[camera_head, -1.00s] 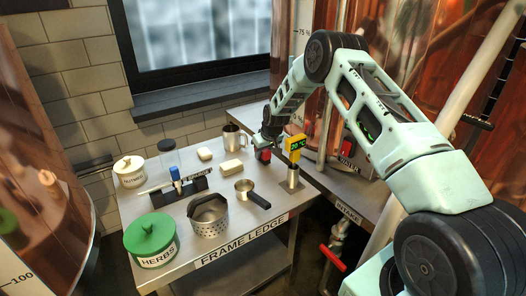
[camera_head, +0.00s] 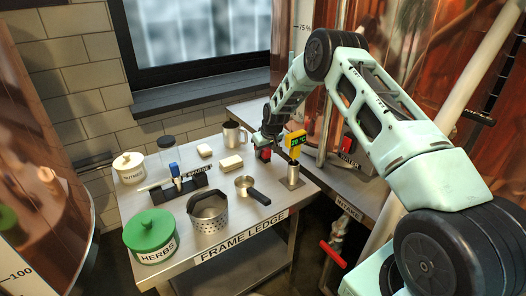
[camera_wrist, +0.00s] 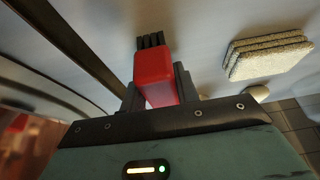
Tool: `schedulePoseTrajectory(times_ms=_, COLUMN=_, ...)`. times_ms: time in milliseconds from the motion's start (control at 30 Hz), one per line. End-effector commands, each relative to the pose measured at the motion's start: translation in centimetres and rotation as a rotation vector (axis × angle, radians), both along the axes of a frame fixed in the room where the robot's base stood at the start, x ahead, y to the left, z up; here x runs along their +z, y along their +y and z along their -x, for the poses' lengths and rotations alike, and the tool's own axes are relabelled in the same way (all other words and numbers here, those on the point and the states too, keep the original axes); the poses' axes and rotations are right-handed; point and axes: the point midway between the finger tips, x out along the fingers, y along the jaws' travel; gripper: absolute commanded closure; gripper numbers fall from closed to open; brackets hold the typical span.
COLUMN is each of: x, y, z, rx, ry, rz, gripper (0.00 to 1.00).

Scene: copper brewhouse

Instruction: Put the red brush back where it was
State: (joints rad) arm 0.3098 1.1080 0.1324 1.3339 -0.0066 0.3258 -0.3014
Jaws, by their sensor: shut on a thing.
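The red brush (camera_wrist: 153,80) is held between the jaws of my gripper (camera_wrist: 160,88) in the wrist view, with its black bristles (camera_wrist: 150,41) pointing away from the wrist. In the head view the red brush (camera_head: 264,155) shows small under my gripper (camera_head: 265,146), at the right back part of the frame ledge, left of the yellow thermometer. I cannot tell whether the brush touches the ledge. A black rack (camera_head: 163,194) with a blue-topped item (camera_head: 174,170) stands on the left part of the ledge.
The frame ledge (camera_head: 225,178) also carries a steel mug (camera_head: 235,134), pale blocks (camera_head: 231,164), a small pan (camera_head: 245,186), a strainer (camera_head: 208,212), a green-lidded herbs pot (camera_head: 150,237) and a white pot (camera_head: 130,167). The yellow thermometer (camera_head: 296,140) stands close right of my gripper.

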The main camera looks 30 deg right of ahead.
Motion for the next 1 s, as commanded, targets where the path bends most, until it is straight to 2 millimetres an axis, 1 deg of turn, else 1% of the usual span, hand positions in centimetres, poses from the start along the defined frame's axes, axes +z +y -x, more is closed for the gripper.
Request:
schedulePoseTrajectory(times_ms=33, x=-0.11, y=-0.01, z=-0.01, rx=0.000, ry=-0.001, rz=0.000, gripper=1.00)
schedulePoseTrajectory(times_ms=67, x=-0.06, y=-0.01, z=-0.03, rx=0.000, ry=-0.001, rz=0.000, gripper=0.64)
schedulePoseTrajectory(times_ms=100, x=-0.03, y=-0.01, z=-0.02, rx=0.000, ry=-0.001, rz=0.000, gripper=0.62)
schedulePoseTrajectory(times_ms=467, x=-0.05, y=0.00, z=-0.01, rx=0.000, ry=0.000, rz=0.000, gripper=0.62)
schedulePoseTrajectory(times_ms=500, x=-0.05, y=0.00, z=0.00, rx=0.000, ry=0.000, rz=0.000, gripper=0.57)
schedulePoseTrajectory(times_ms=567, x=-0.05, y=0.00, z=0.00, rx=0.000, ry=0.000, rz=0.000, gripper=0.40)
schedulePoseTrajectory(times_ms=600, x=-0.05, y=0.00, z=0.00, rx=0.000, ry=0.000, rz=0.000, gripper=0.37)
schedulePoseTrajectory(times_ms=867, x=-0.04, y=0.00, z=0.02, rx=0.000, ry=0.000, rz=0.000, gripper=0.37)
schedulePoseTrajectory(times_ms=1000, x=0.53, y=0.00, z=0.00, rx=0.000, ry=0.000, rz=0.000, gripper=0.37)
